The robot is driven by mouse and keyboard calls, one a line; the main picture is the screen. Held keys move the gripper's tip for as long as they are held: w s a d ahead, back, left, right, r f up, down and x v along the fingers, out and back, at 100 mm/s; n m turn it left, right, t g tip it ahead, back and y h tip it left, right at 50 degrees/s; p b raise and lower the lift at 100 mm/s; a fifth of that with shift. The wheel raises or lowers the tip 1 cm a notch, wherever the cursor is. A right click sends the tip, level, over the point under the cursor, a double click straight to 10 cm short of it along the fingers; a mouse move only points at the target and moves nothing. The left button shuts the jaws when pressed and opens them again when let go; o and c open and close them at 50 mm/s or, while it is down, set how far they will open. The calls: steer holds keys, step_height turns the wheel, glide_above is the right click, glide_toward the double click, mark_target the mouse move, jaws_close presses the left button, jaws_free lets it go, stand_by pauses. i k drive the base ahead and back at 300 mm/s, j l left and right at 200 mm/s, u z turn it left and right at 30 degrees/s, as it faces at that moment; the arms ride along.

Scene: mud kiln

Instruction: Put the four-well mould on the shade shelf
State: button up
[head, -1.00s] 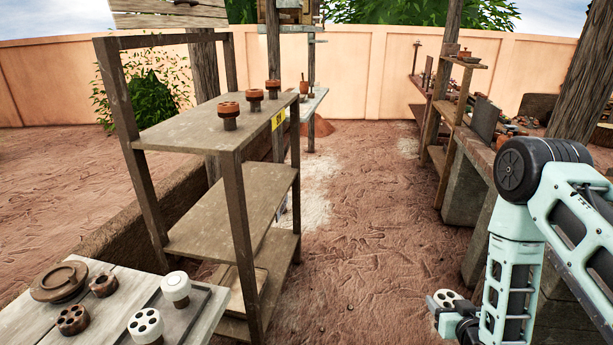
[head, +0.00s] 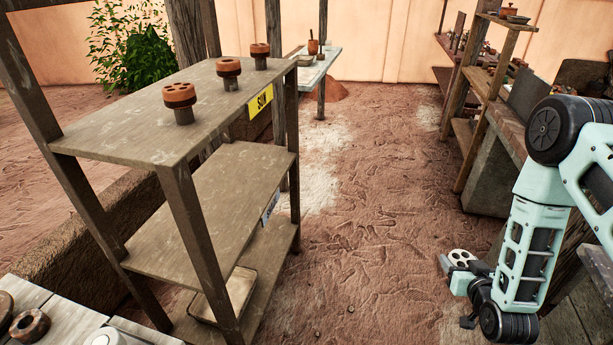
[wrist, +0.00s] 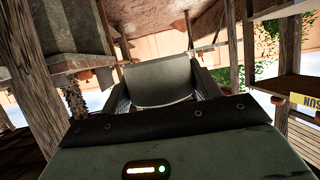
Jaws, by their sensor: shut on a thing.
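My gripper (head: 455,277) is low at the right in the head view, shut on a pale mould (head: 461,256) with several dark wells in its top. The mould is held above the ground, right of the rack and apart from it. In the wrist view the mould (wrist: 160,84) is a grey shape between my fingers; its wells are hidden there. The wooden rack's middle shelf (head: 205,215) is bare and has a pale label (head: 270,207) on its edge, too small to read. The top shelf (head: 135,125) has a yellow SUN label (head: 261,101).
Several terracotta moulds, one being the nearest mould (head: 180,97), stand on the top shelf. A flat board (head: 225,292) lies on the bottom shelf. A pale table (head: 55,318) with moulds is at the lower left. Bare earth (head: 370,220) lies open between rack and right bench (head: 487,165).

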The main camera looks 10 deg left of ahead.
mark_target(216, 239)
steer(key=i+l+u, duration=0.1)
steer(key=i+u, duration=0.3)
steer(key=i+l+u, duration=0.15)
steer(key=u, duration=0.3)
steer(key=i+l+u, duration=0.2)
steer(key=u, duration=0.2)
steer(key=i+l+u, duration=0.15)
steer(key=l+u, duration=0.3)
steer(key=i+l+u, duration=0.2)
steer(key=l+u, duration=0.2)
steer(key=l, duration=0.2)
